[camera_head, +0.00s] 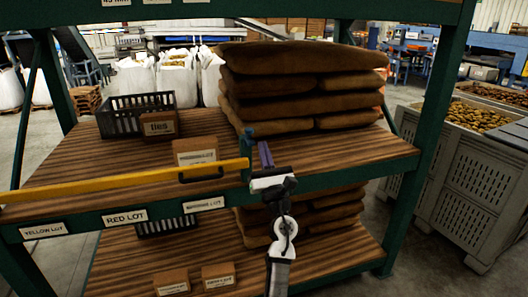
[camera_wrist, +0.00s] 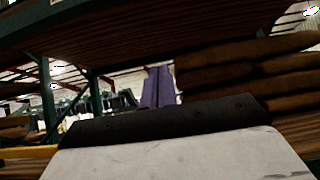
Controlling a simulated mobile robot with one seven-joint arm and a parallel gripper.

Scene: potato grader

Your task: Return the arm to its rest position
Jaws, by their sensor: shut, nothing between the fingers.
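My arm rises in front of the rack at the middle of the head view. My gripper (camera_head: 265,152) has purple fingers, points up and is shut with nothing held. It is in front of the upper shelf's front edge, near the right end of the yellow bar (camera_head: 110,184). In the wrist view the purple fingers (camera_wrist: 158,88) stand together, with brown sacks (camera_wrist: 225,85) to their right. The same sack stack (camera_head: 300,70) lies behind the gripper in the head view.
The green rack's upper shelf (camera_head: 75,160) holds a black crate (camera_head: 140,113) and small brown boxes (camera_head: 196,152). The lower shelf (camera_head: 120,265) holds more boxes and sacks. A grey bin of potatoes (camera_head: 455,175) stands at right. Bare floor separates it from the rack.

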